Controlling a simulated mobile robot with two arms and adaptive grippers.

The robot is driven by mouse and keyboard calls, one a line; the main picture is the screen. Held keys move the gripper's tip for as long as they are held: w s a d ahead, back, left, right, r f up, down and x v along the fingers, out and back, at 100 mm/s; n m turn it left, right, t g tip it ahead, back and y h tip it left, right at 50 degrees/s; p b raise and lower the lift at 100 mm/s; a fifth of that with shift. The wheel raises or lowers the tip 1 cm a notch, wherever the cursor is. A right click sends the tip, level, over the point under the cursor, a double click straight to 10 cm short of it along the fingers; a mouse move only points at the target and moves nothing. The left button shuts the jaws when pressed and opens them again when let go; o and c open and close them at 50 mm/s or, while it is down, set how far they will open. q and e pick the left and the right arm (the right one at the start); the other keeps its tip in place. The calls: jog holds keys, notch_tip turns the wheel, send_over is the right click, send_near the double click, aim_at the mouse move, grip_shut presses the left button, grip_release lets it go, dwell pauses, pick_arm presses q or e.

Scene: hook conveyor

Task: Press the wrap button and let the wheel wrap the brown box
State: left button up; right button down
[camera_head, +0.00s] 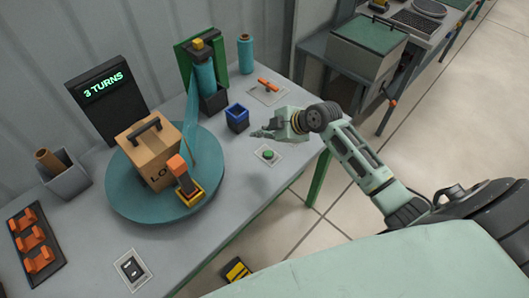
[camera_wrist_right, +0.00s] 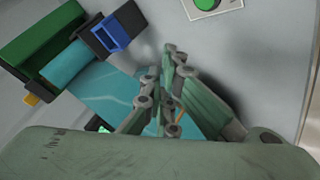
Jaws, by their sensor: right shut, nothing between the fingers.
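The brown box (camera_head: 151,156) with a dark handle on top stands on the teal round wheel (camera_head: 127,198). A sheet of teal film (camera_head: 203,140) runs from the roll holder (camera_head: 203,75) to the box area. The green wrap button (camera_head: 267,154) sits on a white plate near the table's right edge; it also shows at the top of the right wrist view (camera_wrist_right: 206,3). My right gripper (camera_head: 256,134) is shut and empty, above the table just behind the button and apart from it. The display (camera_head: 103,90) reads "3 TURNS". My left gripper is not in view.
An orange-and-yellow tool (camera_head: 184,182) is at the wheel's front edge. A switch plate (camera_head: 132,269) lies in front. The table's front middle is clear.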

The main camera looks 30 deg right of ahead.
jog(key=shift+w+d+r, duration=0.2)
jog(key=shift+w+r, duration=0.05)
jog(key=shift+w, duration=0.1)
jog(key=shift+f, duration=0.1)
jog(key=b, duration=0.7)
send_over(268, 153)
jog(key=a, duration=0.2)
jog(key=f, duration=0.8)
jog(key=shift+s+d+f, duration=0.15)
jog(key=shift+s+f, duration=0.1)
jog(key=shift+f, duration=0.1)
jog(key=shift+f+b, duration=0.4)
